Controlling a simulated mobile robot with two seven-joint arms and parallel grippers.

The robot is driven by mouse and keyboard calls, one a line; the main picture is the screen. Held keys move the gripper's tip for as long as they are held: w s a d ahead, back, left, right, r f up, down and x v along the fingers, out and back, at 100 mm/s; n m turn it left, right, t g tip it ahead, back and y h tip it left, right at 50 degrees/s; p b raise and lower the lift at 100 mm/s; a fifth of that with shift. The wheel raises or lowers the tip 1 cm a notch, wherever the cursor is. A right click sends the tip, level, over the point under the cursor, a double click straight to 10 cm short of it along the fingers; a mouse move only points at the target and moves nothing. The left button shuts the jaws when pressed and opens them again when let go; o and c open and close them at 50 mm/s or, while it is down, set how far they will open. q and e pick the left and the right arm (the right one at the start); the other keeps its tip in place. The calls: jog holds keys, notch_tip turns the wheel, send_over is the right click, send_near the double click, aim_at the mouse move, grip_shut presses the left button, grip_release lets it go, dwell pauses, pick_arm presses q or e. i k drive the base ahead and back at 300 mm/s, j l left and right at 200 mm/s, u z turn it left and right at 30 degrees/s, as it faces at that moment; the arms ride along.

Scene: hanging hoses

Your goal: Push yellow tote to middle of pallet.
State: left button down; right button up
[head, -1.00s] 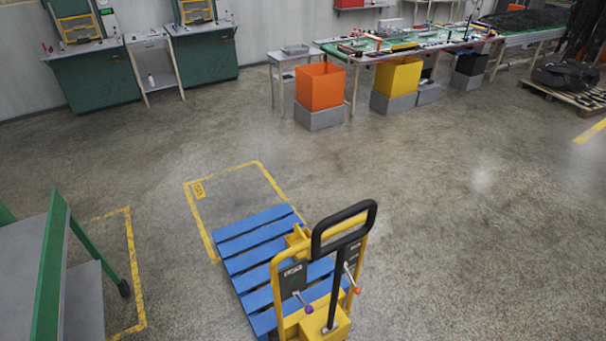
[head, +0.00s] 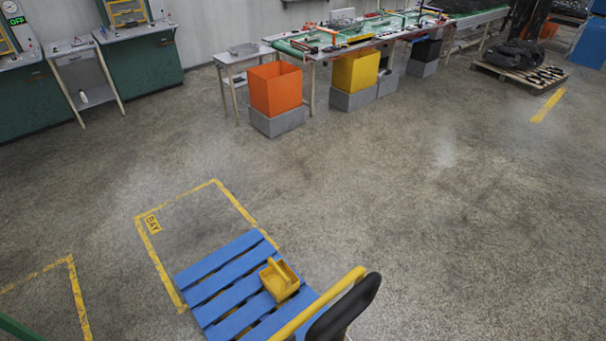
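The yellow tote (head: 279,281) is a small open box with a handle across its top. It rests on the right part of the blue slatted pallet (head: 222,272), close to the pallet's right edge. The pallet lies on the floor, partly inside a yellow-taped bay. The pallet's near end is cut off by the bottom of the head view and partly covered by a yellow frame. Neither of my grippers shows in the head view.
A pallet truck's yellow frame (head: 318,305) and black handle (head: 345,310) stand at the pallet's near right. An orange bin (head: 275,90) and a yellow bin (head: 356,71) stand on grey blocks by a long worktable. The floor between is clear. A green edge shows at bottom left.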

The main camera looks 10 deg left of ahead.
aim_at(278, 278)
jog(key=i+j+z, duration=0.35)
jog(key=i+j, duration=0.25)
jog(key=i+j+z, duration=0.4)
jog(key=j, duration=0.35)
jog(key=i+j+z, duration=0.15)
jog(key=i+j, duration=0.15)
jog(key=j, duration=0.15)
jog(key=i+j+z, duration=0.2)
jog(key=j, duration=0.25)
jog(key=i+j+z, duration=0.2)
jog(key=j, duration=0.3)
jog(key=i+j+z, duration=0.15)
jog(key=j, duration=0.35)
